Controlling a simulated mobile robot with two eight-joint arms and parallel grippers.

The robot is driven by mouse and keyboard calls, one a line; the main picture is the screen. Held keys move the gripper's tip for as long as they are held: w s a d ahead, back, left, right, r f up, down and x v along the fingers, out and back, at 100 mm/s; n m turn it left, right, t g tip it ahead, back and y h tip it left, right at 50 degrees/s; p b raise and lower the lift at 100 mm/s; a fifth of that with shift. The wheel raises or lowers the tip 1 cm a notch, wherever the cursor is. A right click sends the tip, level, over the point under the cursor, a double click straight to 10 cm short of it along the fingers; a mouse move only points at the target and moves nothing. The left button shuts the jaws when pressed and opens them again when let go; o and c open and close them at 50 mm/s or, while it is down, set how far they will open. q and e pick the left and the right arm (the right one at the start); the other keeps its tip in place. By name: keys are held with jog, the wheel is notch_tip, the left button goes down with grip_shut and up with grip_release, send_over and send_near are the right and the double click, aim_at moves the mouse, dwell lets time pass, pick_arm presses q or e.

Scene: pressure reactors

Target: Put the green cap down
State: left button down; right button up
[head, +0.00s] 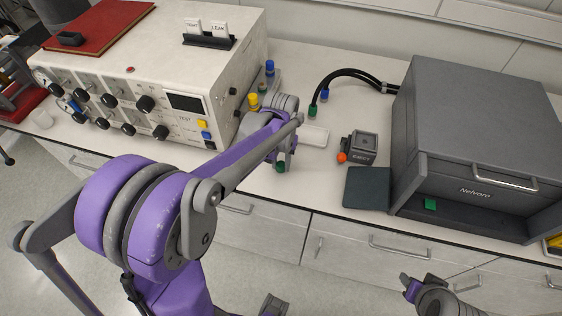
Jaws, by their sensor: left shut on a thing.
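The green cap (281,167) shows as a small piece at the tip of my left gripper (282,158). My left gripper is shut on it, over the white bench near its front edge, to the right of the beige control unit. The forearm hides much of the fingers, and I cannot tell whether the cap touches the bench. Part of my right arm, with its gripper (412,286), is low at the right, in front of the drawers and away from the bench top. Its finger opening is not clear.
The beige control unit (150,60) stands at left. Small blue and yellow fittings (269,67) stand beside it. A white tray (313,136), a small grey device (358,147), a dark pad (367,188) and a big grey Nelvoro box (480,120) lie to the right. Black hoses (345,75) run behind.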

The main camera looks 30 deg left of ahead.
aim_at(281, 164)
pick_arm(q)
jog(key=shift+f, duration=0.2)
jog(key=c, duration=0.6)
grip_release()
jog(key=shift+r, duration=0.1)
jog(key=shift+r, duration=0.25)
notch_tip(281, 164, up, 12)
jog(key=p, duration=0.2)
jog(key=s+d+f+m+t, duration=0.1)
jog(key=s+d+f+t, duration=0.1)
jog(key=s, duration=0.5)
jog(key=s+d+f+m+t, duration=0.1)
jog(key=s+d+f+t, duration=0.2)
jog(key=s, duration=0.5)
jog(key=shift+d+f+m+t, duration=0.3)
jog(key=shift+d+f, duration=0.55)
jog(key=shift+d, duration=0.05)
